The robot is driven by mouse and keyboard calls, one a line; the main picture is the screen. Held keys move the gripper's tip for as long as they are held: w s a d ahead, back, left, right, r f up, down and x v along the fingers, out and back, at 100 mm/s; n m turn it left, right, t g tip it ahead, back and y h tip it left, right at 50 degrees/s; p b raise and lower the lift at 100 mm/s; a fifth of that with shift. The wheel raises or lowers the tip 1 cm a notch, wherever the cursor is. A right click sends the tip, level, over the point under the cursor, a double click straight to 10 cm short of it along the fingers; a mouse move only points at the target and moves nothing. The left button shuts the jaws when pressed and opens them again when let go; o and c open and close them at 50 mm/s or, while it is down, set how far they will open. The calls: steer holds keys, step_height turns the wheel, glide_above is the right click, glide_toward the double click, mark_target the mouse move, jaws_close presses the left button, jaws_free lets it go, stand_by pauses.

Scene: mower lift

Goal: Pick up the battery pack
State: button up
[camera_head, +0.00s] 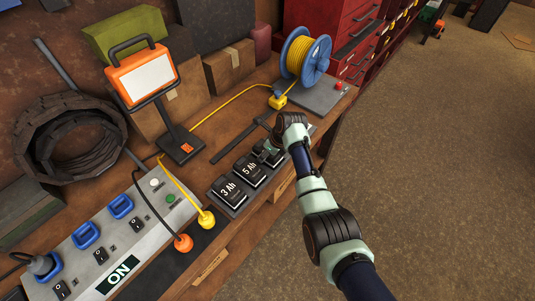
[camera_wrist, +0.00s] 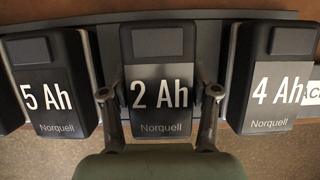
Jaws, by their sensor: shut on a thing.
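Black Norquell battery packs stand in a row on a dark rack (camera_head: 232,212). In the wrist view the 2 Ah pack (camera_wrist: 160,75) is in the middle, between the 5 Ah pack (camera_wrist: 48,85) on the left and the 4 Ah pack (camera_wrist: 275,80) on the right. My gripper (camera_wrist: 158,98) is shut on the 2 Ah pack, one finger on each side. The pack lines up with its neighbours; I cannot tell whether it is raised. In the head view the 3 Ah pack (camera_head: 228,189) shows, while my wrist partly hides the far packs.
A power strip (camera_head: 120,240) with blue sockets and an orange plug (camera_head: 183,243) lies front left. A work lamp (camera_head: 145,80) stands behind the rack. A yellow cable reel (camera_head: 304,55) stands at the far end. Open floor (camera_head: 430,160) lies to the right.

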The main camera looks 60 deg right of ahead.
steer(key=shift+c, duration=1.1)
steer(key=shift+r, duration=0.1)
step_height(320, 180, up, 20)
steer(key=p, duration=0.4)
steer(key=shift+r, duration=0.25)
